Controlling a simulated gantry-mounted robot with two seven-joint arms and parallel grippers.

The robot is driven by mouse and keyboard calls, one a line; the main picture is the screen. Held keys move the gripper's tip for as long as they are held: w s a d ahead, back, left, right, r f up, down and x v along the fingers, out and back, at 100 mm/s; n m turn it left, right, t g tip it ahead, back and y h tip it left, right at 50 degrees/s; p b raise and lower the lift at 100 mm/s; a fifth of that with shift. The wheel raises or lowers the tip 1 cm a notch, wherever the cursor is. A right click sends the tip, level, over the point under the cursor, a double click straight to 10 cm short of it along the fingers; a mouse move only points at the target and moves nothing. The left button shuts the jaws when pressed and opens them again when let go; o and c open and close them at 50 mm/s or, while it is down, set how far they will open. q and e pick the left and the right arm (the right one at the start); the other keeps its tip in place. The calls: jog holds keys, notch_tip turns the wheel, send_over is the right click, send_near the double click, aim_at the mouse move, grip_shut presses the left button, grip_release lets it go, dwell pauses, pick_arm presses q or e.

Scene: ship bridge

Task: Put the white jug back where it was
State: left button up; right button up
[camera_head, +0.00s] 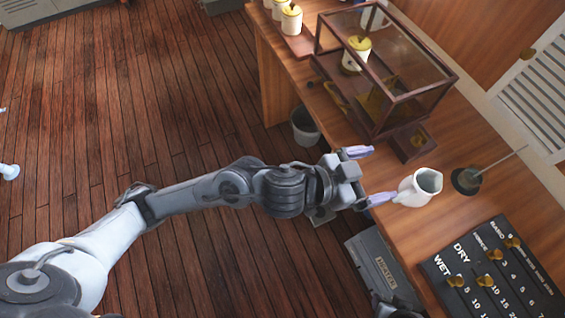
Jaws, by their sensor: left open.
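The white jug (420,187) stands upright on the wooden desk, its open mouth facing up. My left gripper (384,175) reaches in from the left at the desk's near edge, with its two pale fingers spread apart and nothing held between them. The lower finger's tip is close to the jug's left side; I cannot tell whether it touches. My right gripper is not in view.
A glass case with a brown frame (397,99) stands on the desk above the jug. A dark round stand with a rod (467,181) is right of the jug. A black board (505,285) with brass knobs lies below it. A grey bin (305,126) stands on the floor.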

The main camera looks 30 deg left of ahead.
pick_arm(q)
jog(key=s+a+f+n+y, duration=0.1)
jog(key=a+f+n+y, duration=0.35)
jog(key=a+f, duration=0.3)
jog(key=s+a+f+n+g+y, duration=0.2)
jog(key=s+a+f+g+y, duration=0.3)
jog(key=s+a+f, duration=0.9)
jog(key=s+a+g, duration=0.2)
jog(key=s+a, duration=0.1)
jog(key=shift+s+a+f, duration=0.15)
jog(key=shift+a+f, duration=0.2)
jog(key=shift+s+n+y, duration=0.1)
jog(key=shift+n+y, duration=0.15)
